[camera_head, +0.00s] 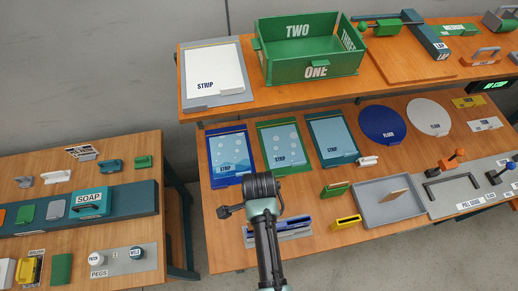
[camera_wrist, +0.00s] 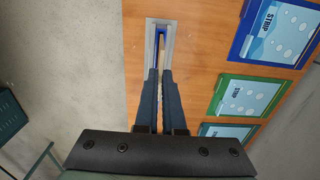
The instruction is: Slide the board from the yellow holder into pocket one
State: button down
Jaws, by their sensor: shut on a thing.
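The yellow holder (camera_head: 346,222) is a small block with a dark slot, on the near part of the lower table in the head view. No board can be made out in it. My gripper (camera_wrist: 159,73) is shut on a thin piece, mostly hidden between the fingers in the wrist view. Its fingertips are at a blue slotted holder on a grey base (camera_wrist: 151,40); I cannot tell whether they touch it. In the head view the blue holder (camera_head: 295,223) shows right of my arm, which hides the fingertips.
A green holder (camera_head: 335,188) and a grey tray (camera_head: 375,219) holding a tan piece (camera_head: 394,195) lie to the right. Blue, green and teal STRIP panels (camera_head: 231,155) lie behind my gripper. Another table (camera_head: 110,220) stands left, across a gap.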

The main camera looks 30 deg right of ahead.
jog(key=shift+f+b, duration=3.25)
jog(key=shift+f, duration=1.35)
jog(key=c, duration=0.9)
grip_release()
jog(key=shift+c, duration=0.2)
notch_tip(320, 180, up, 13)
jog(key=shift+r+b, duration=0.1)
jog(key=shift+b, duration=0.65)
